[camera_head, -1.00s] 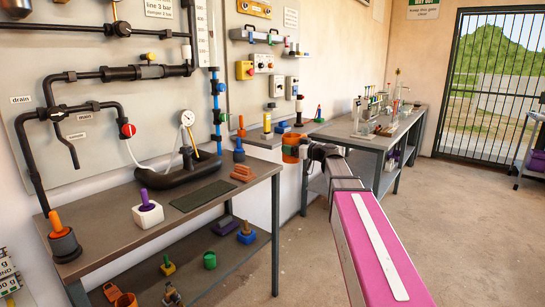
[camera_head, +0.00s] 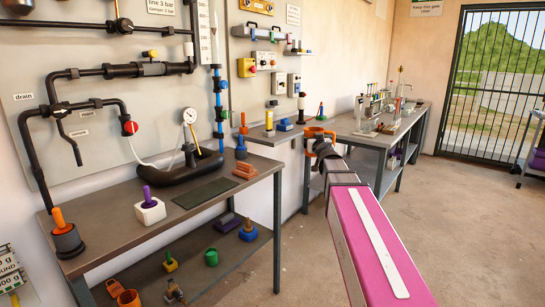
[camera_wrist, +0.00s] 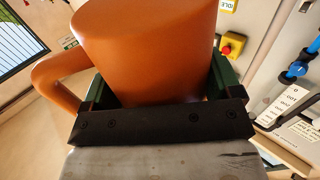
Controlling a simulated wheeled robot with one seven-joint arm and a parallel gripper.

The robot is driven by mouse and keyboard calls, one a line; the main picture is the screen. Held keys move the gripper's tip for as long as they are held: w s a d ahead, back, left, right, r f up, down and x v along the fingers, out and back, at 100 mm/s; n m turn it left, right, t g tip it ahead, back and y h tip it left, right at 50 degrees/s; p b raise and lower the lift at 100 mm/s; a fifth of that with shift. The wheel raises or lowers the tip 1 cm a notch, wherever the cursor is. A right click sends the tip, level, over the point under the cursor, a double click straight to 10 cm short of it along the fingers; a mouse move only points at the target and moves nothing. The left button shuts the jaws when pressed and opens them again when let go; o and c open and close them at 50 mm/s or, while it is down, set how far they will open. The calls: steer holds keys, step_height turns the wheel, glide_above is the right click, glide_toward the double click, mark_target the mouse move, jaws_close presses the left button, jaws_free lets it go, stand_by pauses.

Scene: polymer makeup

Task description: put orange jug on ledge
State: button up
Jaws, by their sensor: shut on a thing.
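The orange jug (camera_head: 319,132) is at the end of my outstretched arm in the head view, in front of the far workbench. In the wrist view the jug (camera_wrist: 145,50) fills the upper middle, with its handle at the left. My gripper (camera_head: 324,148) is shut on the jug, with a dark green finger on each side of its body in the wrist view. The jug appears held in the air. A narrow grey ledge (camera_head: 258,36) sticks out from the wall panel, with small items near its right end.
The near bench (camera_head: 105,240) carries a white block with a purple knob (camera_head: 150,208), a dark mat (camera_head: 204,193) and a black trough. The far bench (camera_head: 352,130) holds glassware. Yellow and grey switch boxes (camera_head: 247,67) are fixed under the ledge.

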steer(key=shift+s+d+r+m+h, duration=0.2)
steer(key=shift+r+h, duration=0.1)
steer(key=shift+r, duration=0.2)
steer(key=shift+s+d+r+m+h, duration=0.1)
steer(key=shift+d+r+m+h, duration=0.15)
steer(key=shift+r, duration=0.25)
steer(key=shift+s+r+m+h, duration=0.15)
steer(key=shift+s+r+h, duration=0.05)
steer(key=shift+r, duration=0.35)
steer(key=shift+s+r+m+h, duration=0.1)
steer(key=shift+s+r+h, duration=0.1)
steer(key=shift+r, duration=0.35)
